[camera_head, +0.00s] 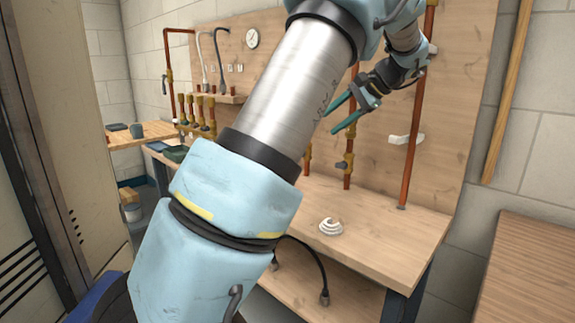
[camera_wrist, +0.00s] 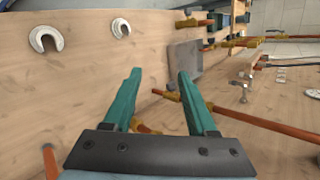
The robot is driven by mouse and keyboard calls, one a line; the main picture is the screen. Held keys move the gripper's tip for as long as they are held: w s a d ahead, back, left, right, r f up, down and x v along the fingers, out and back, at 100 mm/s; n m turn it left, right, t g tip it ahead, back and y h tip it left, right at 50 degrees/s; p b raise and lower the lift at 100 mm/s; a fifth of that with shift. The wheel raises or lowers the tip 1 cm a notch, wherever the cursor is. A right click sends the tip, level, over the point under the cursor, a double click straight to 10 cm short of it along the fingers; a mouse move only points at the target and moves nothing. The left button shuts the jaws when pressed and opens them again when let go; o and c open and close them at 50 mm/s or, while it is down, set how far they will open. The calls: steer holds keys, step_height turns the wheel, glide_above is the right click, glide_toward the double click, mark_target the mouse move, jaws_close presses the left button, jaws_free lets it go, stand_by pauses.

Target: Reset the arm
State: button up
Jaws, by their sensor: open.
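My gripper (camera_head: 342,115) has two green fingers and is open, with nothing between them. In the head view it hangs in front of the wooden back panel (camera_head: 305,45), above the workbench (camera_head: 395,205). My arm crosses the middle of the view and hides part of the panel and bench. In the wrist view the open fingers (camera_wrist: 158,80) point away from the camera, with a copper pipe with a brass fitting (camera_wrist: 225,108) behind and beside them.
Copper pipes (camera_head: 413,130) run up the panel close to my gripper. A white coil (camera_head: 331,227) lies on the bench. A wooden side table (camera_head: 530,270) stands at the right. A tall cabinet (camera_head: 60,130) is at the left. Another bench (camera_head: 150,132) stands at the back left.

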steer(key=s+a+f+n+g+h+p, duration=0.1)
steer(key=s+a+f+g+h, duration=0.1)
steer(key=s+a+f, duration=0.3)
steer(key=s+a+f+n+g+h+p, duration=0.1)
steer(key=s+a+f+n+h, duration=0.15)
steer(key=a, duration=0.45)
steer(key=s+a+f+n+h+p, duration=0.1)
steer(key=s+a+f+n+h, duration=0.1)
steer(key=s, duration=0.6)
steer(key=s+a+f+n+h+p, duration=0.1)
steer(key=s+a+f+n+h, duration=0.1)
steer(key=s, duration=0.6)
steer(key=a+f+n, duration=0.1)
steer(key=a+f, duration=0.1)
steer(key=a, duration=0.1)
steer(key=shift+s+a+f+n+p, duration=0.15)
steer(key=shift+s+f+n+p, duration=0.15)
steer(key=shift+s+f+n, duration=0.1)
